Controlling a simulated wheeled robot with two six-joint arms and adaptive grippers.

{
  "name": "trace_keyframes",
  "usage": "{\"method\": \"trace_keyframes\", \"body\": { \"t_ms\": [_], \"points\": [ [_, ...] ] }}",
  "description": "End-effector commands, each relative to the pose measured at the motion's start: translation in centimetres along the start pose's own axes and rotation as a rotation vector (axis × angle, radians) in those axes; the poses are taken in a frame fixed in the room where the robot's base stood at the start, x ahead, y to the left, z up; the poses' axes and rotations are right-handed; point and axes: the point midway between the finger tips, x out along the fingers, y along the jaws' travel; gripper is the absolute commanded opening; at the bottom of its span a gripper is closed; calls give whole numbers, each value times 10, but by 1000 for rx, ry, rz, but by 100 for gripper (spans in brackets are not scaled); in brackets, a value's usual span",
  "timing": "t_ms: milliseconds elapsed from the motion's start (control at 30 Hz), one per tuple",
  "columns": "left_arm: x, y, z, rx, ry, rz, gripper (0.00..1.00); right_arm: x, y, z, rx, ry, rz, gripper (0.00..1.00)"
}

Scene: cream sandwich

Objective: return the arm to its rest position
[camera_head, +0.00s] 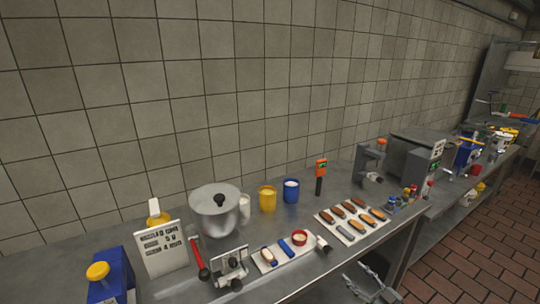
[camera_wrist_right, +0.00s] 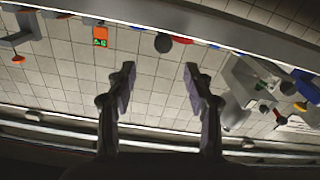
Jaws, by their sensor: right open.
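My right gripper (camera_head: 366,284) shows at the bottom of the head view, low in front of the steel counter's front edge. It is partly cut off by the lower picture edge. In the right wrist view my right gripper (camera_wrist_right: 158,72) has its two dark fingers spread wide apart, with nothing between them. The tiled wall and an orange device (camera_wrist_right: 101,36) with a green display lie behind the fingers there. I do not see my left gripper in either view.
The steel counter (camera_head: 340,255) runs along the tiled wall. It holds a metal pot (camera_head: 214,212), yellow cup (camera_head: 267,199), blue cup (camera_head: 291,191) and a tray (camera_head: 330,217) of several pastries. A white sign (camera_head: 161,249) stands left. Brick-tiled floor (camera_head: 465,255) is open at right.

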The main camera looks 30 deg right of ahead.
Motion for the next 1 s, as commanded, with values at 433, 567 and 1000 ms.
{"method": "trace_keyframes", "body": {
  "t_ms": [433,567,1000],
  "points": [
    [0,1,-1,0,1,1,40,-82,-10,188,-19,-495,146,52],
    [0,1,-1,0,1,1,40,-140,-61,276,17,-776,161,52],
    [0,1,-1,-1,1,1,40,-288,-294,387,136,-1440,-26,52]
  ]
}}
